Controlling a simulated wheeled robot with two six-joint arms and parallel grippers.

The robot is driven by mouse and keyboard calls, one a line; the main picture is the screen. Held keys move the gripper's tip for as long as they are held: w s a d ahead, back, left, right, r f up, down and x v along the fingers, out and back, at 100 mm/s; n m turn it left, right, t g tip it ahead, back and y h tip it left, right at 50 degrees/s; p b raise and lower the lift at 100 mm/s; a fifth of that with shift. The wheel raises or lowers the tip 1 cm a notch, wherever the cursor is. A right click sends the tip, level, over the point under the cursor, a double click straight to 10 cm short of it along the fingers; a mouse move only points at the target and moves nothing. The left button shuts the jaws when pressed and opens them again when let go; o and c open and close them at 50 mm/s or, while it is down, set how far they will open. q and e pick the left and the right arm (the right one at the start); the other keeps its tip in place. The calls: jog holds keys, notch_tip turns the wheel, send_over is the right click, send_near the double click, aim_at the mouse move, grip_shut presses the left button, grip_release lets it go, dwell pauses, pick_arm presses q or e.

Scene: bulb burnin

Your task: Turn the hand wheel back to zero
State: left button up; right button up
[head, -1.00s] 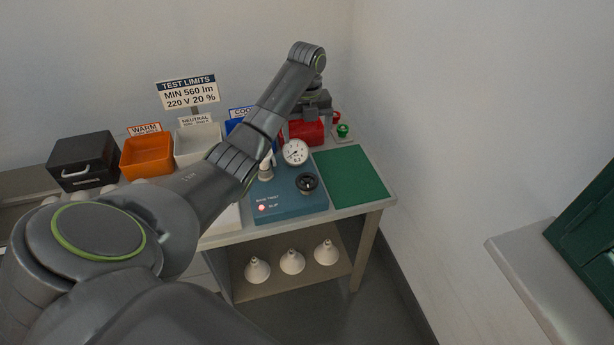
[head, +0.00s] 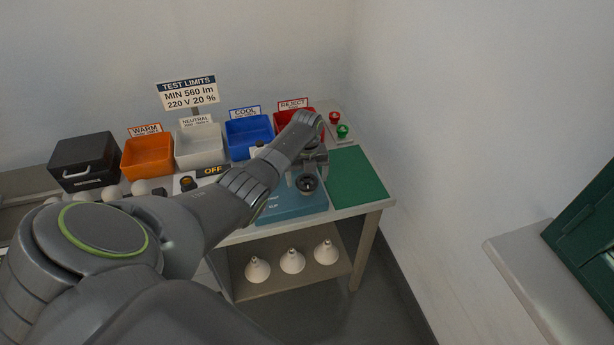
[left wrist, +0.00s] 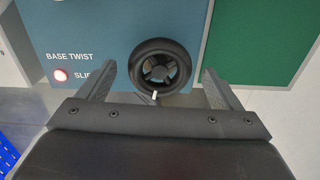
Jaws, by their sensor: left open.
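The black hand wheel (head: 307,184) sits on the teal base-twist box (head: 290,209) on the bench. In the left wrist view the wheel (left wrist: 160,66) shows a spoked hub and a small white mark on its near rim. My left gripper (left wrist: 157,80) is open, with one finger on either side of the wheel's near part and a gap on both sides. In the head view the left gripper (head: 308,172) is just above and behind the wheel. The gauge on the box is hidden behind my arm. My right gripper is not in view.
A green mat (head: 355,178) lies right of the box. Orange (head: 148,156), grey (head: 199,146), blue (head: 249,137) and red (head: 288,124) bins stand along the back. White bulbs (head: 292,261) stand on the lower shelf.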

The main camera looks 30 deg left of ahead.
pick_arm(q)
jog(key=shift+f, duration=0.1)
jog(key=shift+c, duration=0.2)
jog(key=c, duration=1)
jog(key=shift+o, duration=0.2)
jog(key=shift+n, duration=0.3)
